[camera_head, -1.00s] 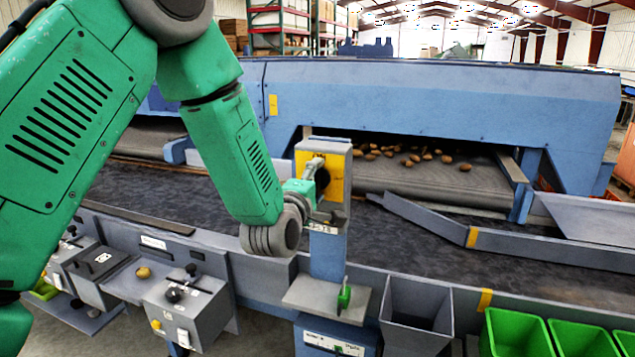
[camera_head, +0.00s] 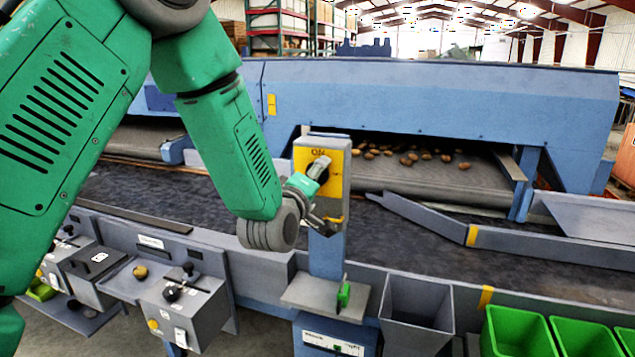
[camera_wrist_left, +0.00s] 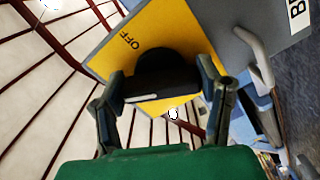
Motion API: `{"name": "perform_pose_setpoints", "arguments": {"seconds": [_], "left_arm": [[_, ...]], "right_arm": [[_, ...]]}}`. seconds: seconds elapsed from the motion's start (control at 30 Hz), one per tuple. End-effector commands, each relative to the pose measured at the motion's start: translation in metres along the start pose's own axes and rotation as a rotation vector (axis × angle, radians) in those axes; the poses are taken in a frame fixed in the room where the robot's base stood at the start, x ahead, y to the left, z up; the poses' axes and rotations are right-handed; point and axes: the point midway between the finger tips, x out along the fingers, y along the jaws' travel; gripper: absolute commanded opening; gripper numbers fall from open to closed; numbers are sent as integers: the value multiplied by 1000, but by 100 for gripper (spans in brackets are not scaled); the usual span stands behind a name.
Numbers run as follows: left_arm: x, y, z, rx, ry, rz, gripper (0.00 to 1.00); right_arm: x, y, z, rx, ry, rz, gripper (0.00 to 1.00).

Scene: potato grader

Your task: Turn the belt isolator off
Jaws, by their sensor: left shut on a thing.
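The belt isolator is a grey box (camera_head: 344,147) on a blue post, with a yellow plate (camera_head: 302,157) whose top reads ON. In the left wrist view the yellow plate (camera_wrist_left: 178,30) shows the word OFF near its left edge. A black rotary knob (camera_wrist_left: 165,68) stands on the plate. My left gripper (camera_head: 326,190) is at the front of the plate; its fingers (camera_wrist_left: 162,100) lie on both sides of the knob and are shut on it. In the head view the gripper hides most of the knob. My right gripper is not in view.
A grey shelf (camera_head: 309,292) on the post below carries a small green item (camera_head: 344,295). A dark conveyor belt (camera_head: 400,246) runs behind the post. Control boxes (camera_head: 186,307) stand at lower left, a grey chute (camera_head: 416,312) and green bins (camera_head: 516,332) at lower right.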

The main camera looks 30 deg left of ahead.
Motion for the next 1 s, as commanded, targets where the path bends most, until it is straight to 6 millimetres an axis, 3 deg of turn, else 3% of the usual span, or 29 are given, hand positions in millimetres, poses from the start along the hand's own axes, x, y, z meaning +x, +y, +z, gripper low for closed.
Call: {"name": "perform_pose_setpoints", "arguments": {"seconds": [1.0], "left_arm": [[0, 2, -3, 929, 11, 2, 31]], "right_arm": [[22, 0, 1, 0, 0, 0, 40]]}}
